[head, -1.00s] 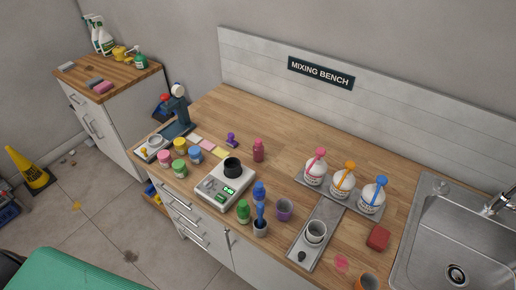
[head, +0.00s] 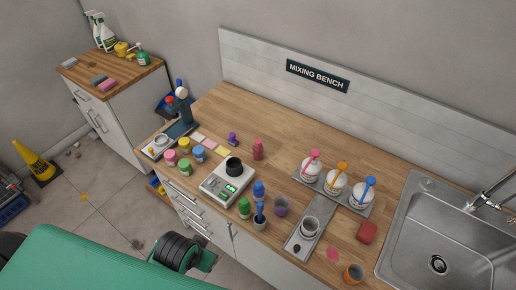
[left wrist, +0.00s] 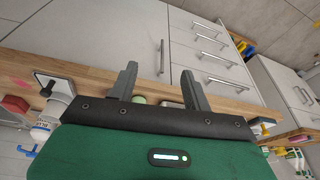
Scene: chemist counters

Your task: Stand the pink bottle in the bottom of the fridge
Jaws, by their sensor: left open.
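The pink bottle (head: 258,150) stands upright on the wooden bench, behind the scale and near the middle of the head view. No fridge shows in either view. My left gripper (left wrist: 160,82) is open and empty in the left wrist view, its two grey fingers apart in front of the white drawer fronts. In the head view my green left arm comes in at the lower left, below the bench edge and well away from the bottle. My right gripper is not in view.
A scale with a black cup (head: 234,166), green bottle (head: 244,208) and blue bottle (head: 259,190) stand in front of the pink bottle. Tubs (head: 184,167) are left; white dispensers (head: 336,181) and a sink (head: 440,240) are right. Bench behind the bottle is clear.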

